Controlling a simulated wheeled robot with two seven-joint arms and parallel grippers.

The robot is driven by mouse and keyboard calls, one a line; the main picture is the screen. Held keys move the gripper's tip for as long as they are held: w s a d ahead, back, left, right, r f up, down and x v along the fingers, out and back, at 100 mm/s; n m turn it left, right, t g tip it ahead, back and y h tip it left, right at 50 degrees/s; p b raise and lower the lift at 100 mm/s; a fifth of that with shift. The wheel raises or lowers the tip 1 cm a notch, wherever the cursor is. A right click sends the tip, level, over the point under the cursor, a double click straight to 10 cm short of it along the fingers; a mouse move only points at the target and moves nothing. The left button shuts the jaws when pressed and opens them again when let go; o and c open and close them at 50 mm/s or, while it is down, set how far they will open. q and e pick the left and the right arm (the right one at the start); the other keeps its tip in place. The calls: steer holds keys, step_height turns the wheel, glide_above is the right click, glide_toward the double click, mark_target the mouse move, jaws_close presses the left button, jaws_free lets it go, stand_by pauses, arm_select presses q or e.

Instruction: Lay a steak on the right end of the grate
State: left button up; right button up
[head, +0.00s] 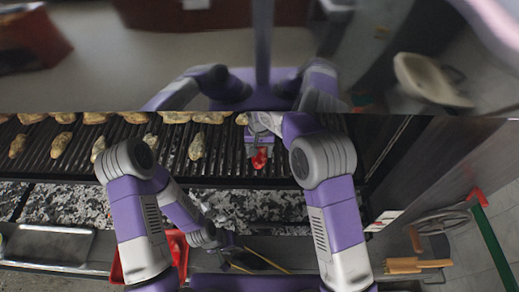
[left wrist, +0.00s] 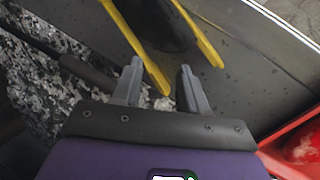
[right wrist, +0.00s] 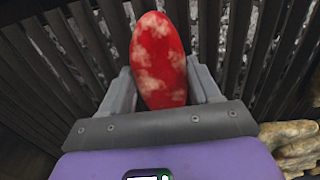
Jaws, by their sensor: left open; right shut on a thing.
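My right gripper (head: 260,146) is shut on a raw red steak (head: 260,160) at the right part of the dark barred grate (head: 310,122). In the right wrist view the marbled steak (right wrist: 160,60) sits between the fingers, with the grate bars behind it. I cannot tell whether it touches the bars. My left gripper (head: 230,241) is low, in front of the grill. In the left wrist view its fingers (left wrist: 160,72) are apart and empty, close to yellow-handled tongs (left wrist: 140,48).
Several browned pieces (head: 196,146) lie on the grate, mostly to the left; one shows close by in the right wrist view (right wrist: 296,148). A red container (head: 180,252) stands in front of the grill, and a metal tray (head: 48,243) lies at the left. Speckled embers (head: 70,203) show below the grate.

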mark_target(260, 152)
steer(key=shift+f, duration=0.2)
steer(key=o, duration=1.2)
steer(key=shift+r, duration=0.1)
steer(key=shift+r, duration=0.1)
step_height(260, 152, up, 12)
steer(key=shift+s+r, duration=0.1)
